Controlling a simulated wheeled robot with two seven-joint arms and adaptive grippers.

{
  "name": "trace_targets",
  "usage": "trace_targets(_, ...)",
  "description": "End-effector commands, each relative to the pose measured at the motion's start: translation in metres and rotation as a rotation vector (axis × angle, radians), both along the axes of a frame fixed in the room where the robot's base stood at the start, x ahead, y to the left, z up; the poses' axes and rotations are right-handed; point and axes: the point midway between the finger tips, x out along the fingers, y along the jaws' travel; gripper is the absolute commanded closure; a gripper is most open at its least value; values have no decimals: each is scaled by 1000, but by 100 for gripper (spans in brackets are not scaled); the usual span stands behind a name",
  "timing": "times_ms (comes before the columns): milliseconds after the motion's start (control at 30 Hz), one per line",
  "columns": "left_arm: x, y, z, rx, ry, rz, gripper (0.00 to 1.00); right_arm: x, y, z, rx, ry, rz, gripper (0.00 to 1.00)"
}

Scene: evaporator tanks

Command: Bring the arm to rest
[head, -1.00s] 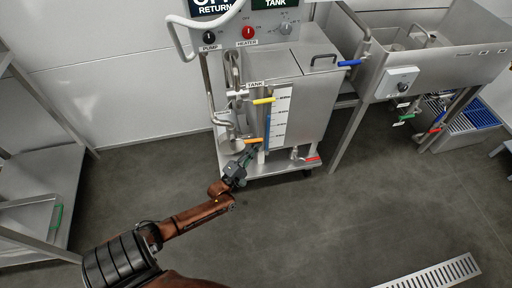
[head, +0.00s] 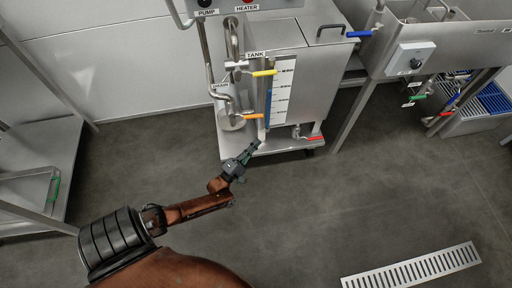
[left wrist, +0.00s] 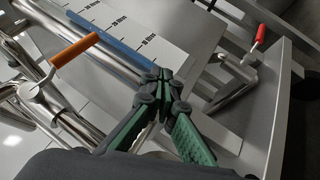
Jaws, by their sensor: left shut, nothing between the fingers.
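My left arm (head: 200,207) reaches in from the lower left in the head view. Its gripper (head: 252,149) is in front of the lower part of the steel tank cart, close to the cart's bottom shelf. In the left wrist view the gripper (left wrist: 163,77) has its green-padded fingers with the tips together and nothing between them. The orange-handled valve (head: 252,116) is just above the gripper in the head view. Its orange handle (left wrist: 74,50) shows at the upper left in the wrist view, apart from the fingers. My right gripper is in neither view.
The steel tank (head: 312,83) carries a level scale, a yellow handle (head: 264,73), a blue handle (head: 358,34) and a red handle (head: 314,138). A sink unit (head: 440,48) stands at the right, a steel rack (head: 40,170) at the left. Open floor (head: 350,205) lies in front, with a drain grate (head: 412,267).

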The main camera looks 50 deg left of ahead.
Motion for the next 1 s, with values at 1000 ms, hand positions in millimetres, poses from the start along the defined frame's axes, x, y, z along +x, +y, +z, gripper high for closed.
trace_targets(1000,-21,-43,-41,85,130,-33,100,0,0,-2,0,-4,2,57)
